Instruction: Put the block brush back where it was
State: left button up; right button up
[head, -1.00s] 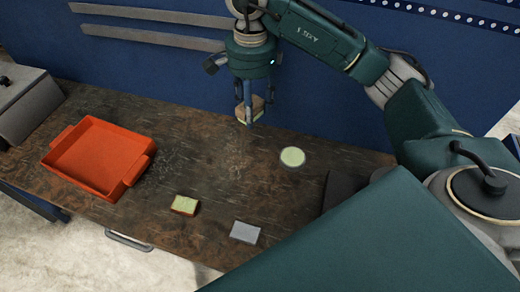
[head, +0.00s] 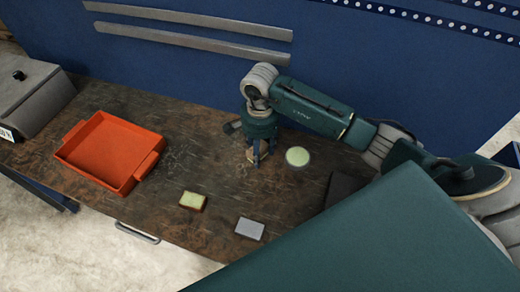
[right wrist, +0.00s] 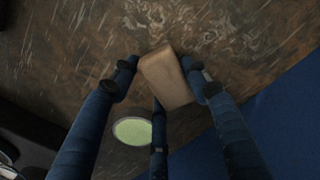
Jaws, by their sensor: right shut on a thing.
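The block brush, a tan wooden-looking block (right wrist: 168,78), is between the fingers of my right gripper (right wrist: 163,80) in the right wrist view. My right gripper (head: 256,160) is shut on it and points down at the dark table. In the head view the brush (head: 252,156) is mostly hidden by the fingers. It is low over the table, left of the round pale green item; I cannot tell whether it touches the surface. No bristles show. My left gripper is not in view.
An orange tray (head: 150,163) stands at the left, with a grey box (head: 38,95) beyond it. A pale green-topped block (head: 192,201), a grey block (head: 249,228) and a round pale green item (head: 297,156) lie on the table (head: 215,165). A blue panel (head: 190,75) rises behind.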

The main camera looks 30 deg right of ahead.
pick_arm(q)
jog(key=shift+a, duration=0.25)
pick_arm(e)
jog(key=shift+f, duration=0.25)
jog(key=shift+f, duration=0.1)
jog(key=shift+f+b, duration=0.15)
jog(key=shift+b, duration=0.2)
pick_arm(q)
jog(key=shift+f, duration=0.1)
pick_arm(e)
jog(key=o, duration=1.1)
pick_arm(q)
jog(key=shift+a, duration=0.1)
